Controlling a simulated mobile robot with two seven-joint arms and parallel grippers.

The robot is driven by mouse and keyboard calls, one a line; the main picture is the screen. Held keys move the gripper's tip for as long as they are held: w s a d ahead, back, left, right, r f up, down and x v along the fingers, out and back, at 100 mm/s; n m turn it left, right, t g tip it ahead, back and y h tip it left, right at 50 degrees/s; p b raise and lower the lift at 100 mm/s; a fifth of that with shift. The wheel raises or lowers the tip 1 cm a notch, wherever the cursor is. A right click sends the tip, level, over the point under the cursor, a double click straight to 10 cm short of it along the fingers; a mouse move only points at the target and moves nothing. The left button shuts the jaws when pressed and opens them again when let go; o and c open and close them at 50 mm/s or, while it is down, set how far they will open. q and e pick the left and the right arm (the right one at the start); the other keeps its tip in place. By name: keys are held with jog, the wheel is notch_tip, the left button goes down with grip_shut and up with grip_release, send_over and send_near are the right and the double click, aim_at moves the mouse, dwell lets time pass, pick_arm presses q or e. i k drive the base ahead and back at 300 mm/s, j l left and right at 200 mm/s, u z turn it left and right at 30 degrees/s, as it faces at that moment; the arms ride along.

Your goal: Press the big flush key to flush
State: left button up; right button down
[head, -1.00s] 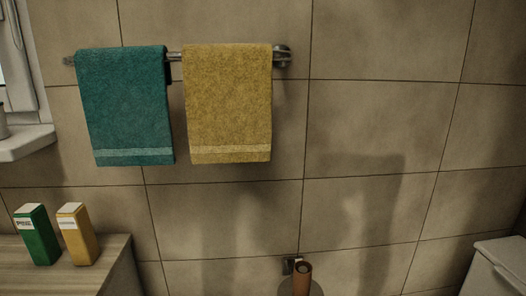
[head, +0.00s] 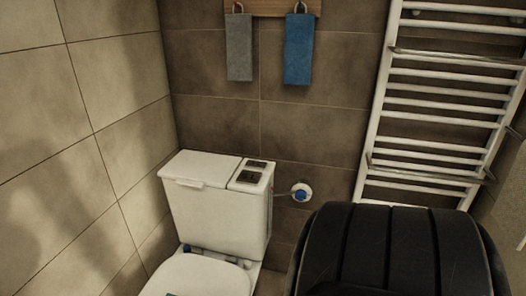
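A white toilet stands against the dark tiled wall in the head view, with its cistern (head: 215,205) upright behind the bowl. On the right part of the cistern top sits a panel with two dark flush keys. The nearer, larger one is the big flush key (head: 248,177); the smaller key (head: 256,163) lies behind it. The keys are small in the picture, and I cannot tell whether either is pressed. The toilet lid (head: 200,277) is partly cut off by the bottom edge. Neither of my grippers is in view, and nothing touches the keys.
A blue and white round valve (head: 301,192) is on the wall right of the cistern. A white towel radiator (head: 430,110) stands at right. Grey (head: 239,48) and blue (head: 298,50) towels hang above. A black ribbed shape hides the lower right; I cannot tell its nature.

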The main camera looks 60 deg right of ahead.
aim_at(248, 176)
jog(key=z, duration=2)
